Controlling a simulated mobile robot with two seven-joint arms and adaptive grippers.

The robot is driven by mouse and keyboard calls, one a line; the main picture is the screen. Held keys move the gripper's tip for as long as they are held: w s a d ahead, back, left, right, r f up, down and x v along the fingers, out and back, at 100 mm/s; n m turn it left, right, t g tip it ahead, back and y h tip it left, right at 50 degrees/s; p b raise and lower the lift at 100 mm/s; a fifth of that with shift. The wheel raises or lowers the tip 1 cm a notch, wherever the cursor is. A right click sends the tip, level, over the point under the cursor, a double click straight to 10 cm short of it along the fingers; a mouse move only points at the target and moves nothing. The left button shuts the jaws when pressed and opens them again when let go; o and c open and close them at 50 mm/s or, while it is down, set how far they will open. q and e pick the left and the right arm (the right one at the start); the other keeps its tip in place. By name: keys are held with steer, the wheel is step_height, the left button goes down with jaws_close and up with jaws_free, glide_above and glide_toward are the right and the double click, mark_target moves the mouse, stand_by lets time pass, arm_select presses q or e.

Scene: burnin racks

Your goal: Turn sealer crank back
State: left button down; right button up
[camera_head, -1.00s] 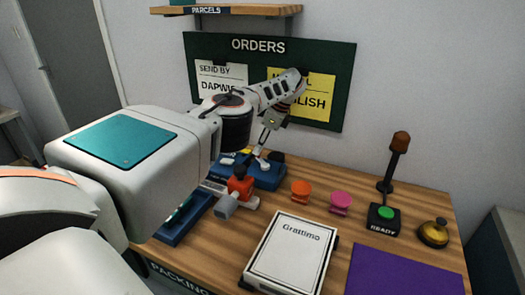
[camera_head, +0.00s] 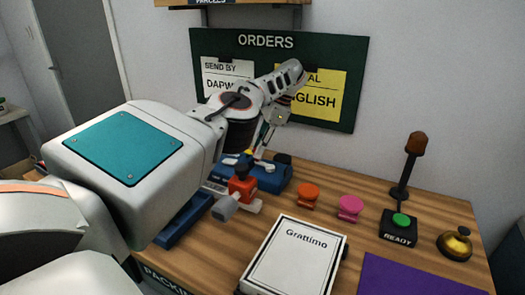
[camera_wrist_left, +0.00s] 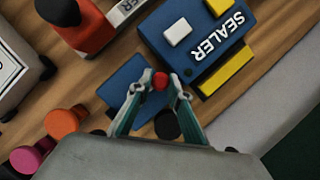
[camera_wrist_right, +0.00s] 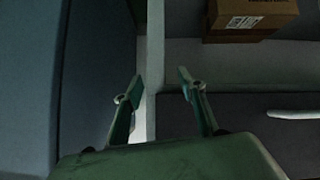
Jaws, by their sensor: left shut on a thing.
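The blue sealer (camera_head: 268,176) stands at the back of the wooden table, partly hidden behind my left arm in the head view. In the left wrist view the sealer (camera_wrist_left: 205,40) shows its white lettering, a white button and yellow parts. My left gripper (camera_wrist_left: 160,82) is shut on a red knob (camera_wrist_left: 160,80), seen end-on between the fingertips over the blue base; it looks like the crank's handle. In the head view my left gripper (camera_head: 262,146) points down at the sealer. My right gripper (camera_wrist_right: 157,85) is open and empty, away from the table top.
A red and grey tool (camera_head: 242,187) stands just in front of the sealer. Orange (camera_head: 308,195) and pink (camera_head: 349,207) spools, a Grattimo box (camera_head: 296,255), a READY button (camera_head: 400,221) and a bell (camera_head: 456,243) are to the right. A cardboard box (camera_wrist_right: 250,18) shows in the right wrist view.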

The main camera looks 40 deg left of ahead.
arm_select(q)
steer(key=shift+s+f+n, duration=0.15)
steer(key=shift+f+n, duration=0.1)
steer(key=shift+n, duration=0.05)
steer(key=shift+s+r+n+b, duration=0.1)
steer(key=shift+s+n+b, duration=0.05)
steer(key=shift+n+b, duration=0.2)
steer(key=shift+d+h, duration=0.1)
steer(key=shift+h, duration=0.2)
steer(key=c, duration=1.9)
jaws_free()
steer(key=shift+o, duration=0.3)
steer(key=shift+r, duration=0.1)
